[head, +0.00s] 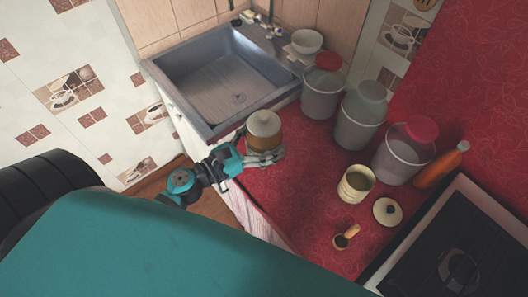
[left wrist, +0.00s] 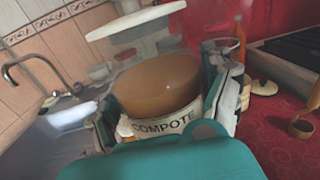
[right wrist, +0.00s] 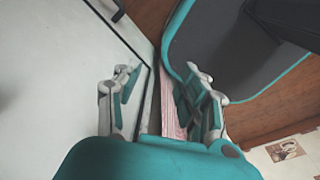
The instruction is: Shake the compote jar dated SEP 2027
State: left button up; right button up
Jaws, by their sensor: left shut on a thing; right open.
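The compote jar (head: 264,126) has an amber body and a cream-white lid. My left gripper (head: 262,147) is shut around it, at the counter's edge beside the sink. In the left wrist view the jar (left wrist: 157,86) stands between the fingers, roughly upright, with a white label reading COMPOTE. The label's lower part is hidden by my gripper, and no date is legible. I cannot tell how far the jar is above the counter. My right gripper (right wrist: 162,95) is open and empty in the right wrist view, away from the jar; it is not in the head view.
Large lidded containers (head: 359,120) stand in a row behind the jar. The sink (head: 225,88) is left, the stove (head: 465,255) right.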

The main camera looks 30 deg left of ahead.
pick_arm(q)
jog(key=shift+r, duration=0.7)
jog(key=shift+f, duration=0.2)
pick_arm(e)
jog(key=shift+r, duration=0.4)
pick_arm(q)
notch_tip(320, 180, down, 11)
jog(key=b, duration=1)
pick_arm(e)
notch_tip(320, 180, down, 10)
pick_arm(q)
jog(key=shift+r, duration=0.1)
notch_tip(320, 180, up, 11)
jog(key=p, duration=1)
pick_arm(e)
notch_tip(320, 180, up, 11)
pick_arm(q)
notch_tip(320, 180, down, 11)
jog(key=b, duration=1)
pick_arm(e)
notch_tip(320, 180, down, 11)
jog(key=shift+r, duration=0.2)
